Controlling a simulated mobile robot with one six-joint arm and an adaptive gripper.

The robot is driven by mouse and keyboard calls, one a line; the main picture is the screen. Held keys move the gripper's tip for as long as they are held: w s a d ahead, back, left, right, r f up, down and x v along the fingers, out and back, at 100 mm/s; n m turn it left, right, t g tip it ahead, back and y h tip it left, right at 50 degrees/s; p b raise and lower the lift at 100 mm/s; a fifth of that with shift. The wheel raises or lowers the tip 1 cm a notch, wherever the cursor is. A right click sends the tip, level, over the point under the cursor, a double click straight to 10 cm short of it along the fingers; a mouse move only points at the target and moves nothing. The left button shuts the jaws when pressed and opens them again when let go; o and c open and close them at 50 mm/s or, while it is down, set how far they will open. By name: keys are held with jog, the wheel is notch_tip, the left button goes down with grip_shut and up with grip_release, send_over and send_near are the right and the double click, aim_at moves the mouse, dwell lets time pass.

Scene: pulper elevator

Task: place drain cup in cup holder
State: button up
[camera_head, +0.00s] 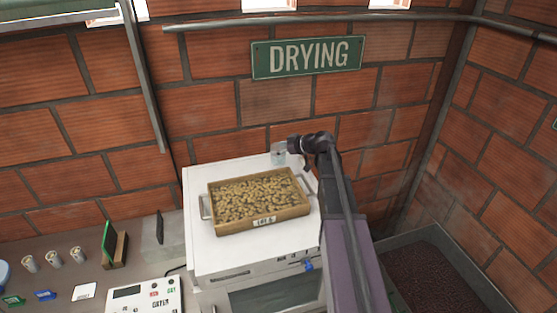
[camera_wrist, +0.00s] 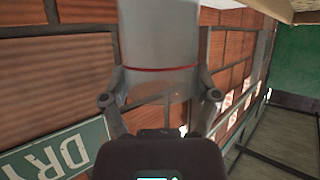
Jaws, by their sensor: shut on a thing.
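The drain cup (camera_wrist: 158,50) is a clear, pale cup with a thin red ring around it. In the wrist view it stands between the two fingers of my gripper (camera_wrist: 159,97), which is shut on it. In the head view the cup (camera_head: 279,154) is small and held at the back of the white oven top, near the brick wall. My gripper (camera_head: 290,148) shows there just right of the cup, partly hidden by my own arm. Whether the cup touches the oven top is unclear. I cannot make out a cup holder in either view.
A wooden tray of beans (camera_head: 258,231) sits on the white oven (camera_head: 203,250), close to the cup. A bin of dark beans (camera_head: 425,275) is at right. A DRYING sign (camera_head: 307,57) hangs above.

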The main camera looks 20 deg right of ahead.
aim_at(279, 156)
jog(key=shift+f, duration=0.15)
jog(key=shift+f+b, duration=1.75)
jog(key=shift+b, duration=0.15)
jog(key=shift+f, duration=0.15)
jog(key=o, duration=1)
jog(key=shift+r, duration=0.2)
jog(key=shift+s+d+r, duration=0.1)
jog(key=p+v, duration=0.5)
jog(key=v, duration=0.6)
jog(key=shift+s+d, duration=0.25)
jog(key=shift+d, duration=0.05)
